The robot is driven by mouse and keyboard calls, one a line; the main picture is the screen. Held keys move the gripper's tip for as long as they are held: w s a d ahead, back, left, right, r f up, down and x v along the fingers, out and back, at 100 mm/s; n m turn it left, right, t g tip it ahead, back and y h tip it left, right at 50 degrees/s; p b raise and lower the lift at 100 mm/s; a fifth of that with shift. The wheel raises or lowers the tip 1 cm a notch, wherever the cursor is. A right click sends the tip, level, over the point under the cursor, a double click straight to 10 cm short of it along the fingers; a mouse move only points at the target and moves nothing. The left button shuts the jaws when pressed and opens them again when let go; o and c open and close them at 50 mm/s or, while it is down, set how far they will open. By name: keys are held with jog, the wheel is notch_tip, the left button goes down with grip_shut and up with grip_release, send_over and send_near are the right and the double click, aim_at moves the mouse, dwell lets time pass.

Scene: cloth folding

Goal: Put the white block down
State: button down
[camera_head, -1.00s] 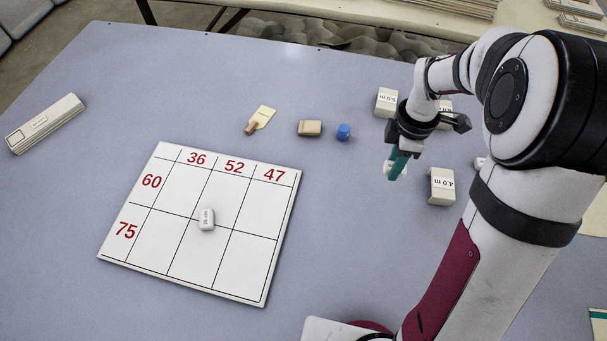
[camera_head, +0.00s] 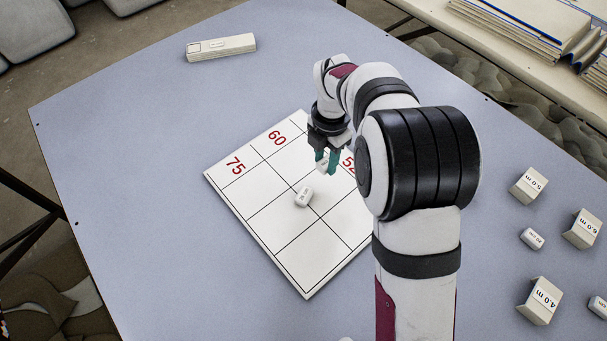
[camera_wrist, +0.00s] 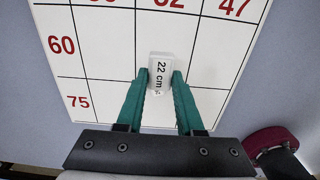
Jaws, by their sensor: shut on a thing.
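A white block (camera_wrist: 160,70) marked "22 cm" is between my gripper's (camera_wrist: 160,80) teal fingertips, which are shut on it. In the head view my gripper (camera_head: 326,160) is over the upper part of the white grid board (camera_head: 262,236), near the red column numbers. The gap between held block and board is unclear. In the wrist view the board (camera_wrist: 105,105) fills the background with red 60, 75 and 47; the second block is not distinct there.
Several white blocks, marked "5.0 m" (camera_head: 529,186), "6.0 m" (camera_head: 582,229) and "4.0 m" (camera_head: 540,300) among them, stand at the right. A long pale box (camera_head: 221,47) lies at the back left. The table left of the board is clear.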

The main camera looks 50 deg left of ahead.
send_over(301, 178)
notch_tip(301, 178, down, 3)
jog(key=shift+d+f, duration=0.1)
jog(key=shift+f, duration=0.1)
notch_tip(301, 178, down, 4)
jog(key=shift+f, duration=0.1)
jog(key=shift+f, duration=0.1)
jog(key=c, duration=0.5)
grip_release()
jog(key=shift+c, duration=0.2)
